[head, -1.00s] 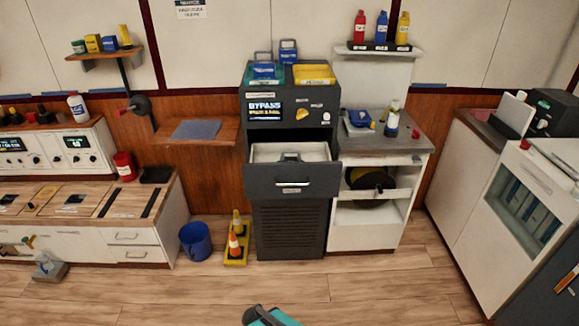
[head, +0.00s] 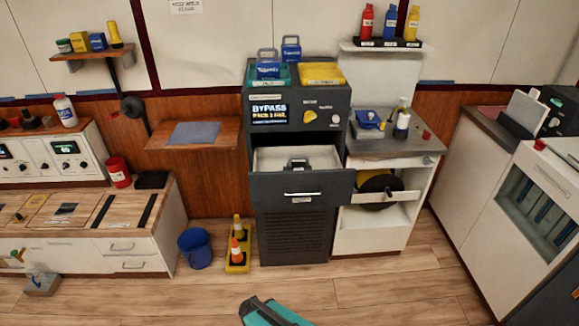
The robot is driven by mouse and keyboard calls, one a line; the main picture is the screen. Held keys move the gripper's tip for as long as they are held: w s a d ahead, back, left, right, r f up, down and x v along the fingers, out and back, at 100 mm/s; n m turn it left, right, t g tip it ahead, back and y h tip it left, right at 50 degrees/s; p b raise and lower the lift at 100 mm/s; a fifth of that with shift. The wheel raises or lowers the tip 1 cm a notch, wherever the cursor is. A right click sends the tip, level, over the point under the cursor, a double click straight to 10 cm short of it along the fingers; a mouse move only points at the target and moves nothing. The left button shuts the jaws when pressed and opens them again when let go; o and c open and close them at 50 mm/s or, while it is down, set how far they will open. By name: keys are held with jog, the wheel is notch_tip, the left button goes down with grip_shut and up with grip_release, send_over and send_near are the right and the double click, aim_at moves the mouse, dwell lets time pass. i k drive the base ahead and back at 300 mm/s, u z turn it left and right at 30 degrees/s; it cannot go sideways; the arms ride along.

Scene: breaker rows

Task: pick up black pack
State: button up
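A small black pack with a handle (head: 297,164) sits inside the open drawer (head: 273,161) of the dark cabinet. Its lower part is hidden by the drawer front. A teal and dark part of my own body shows at the bottom edge of the head view, well short of the cabinet. The fingers of my gripper are not in view.
The dark cabinet (head: 292,225) has a lit BYPASS screen (head: 269,111) and blue packs (head: 268,70) on top. A yellow stand with small cones (head: 237,258) and a blue bucket (head: 196,247) stand left of it. The wooden floor in front (head: 370,295) is clear.

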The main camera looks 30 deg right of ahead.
aim_at(291, 165)
jog(key=u, duration=0.3)
jog(key=i, duration=1.15)
jog(key=u, duration=0.4)
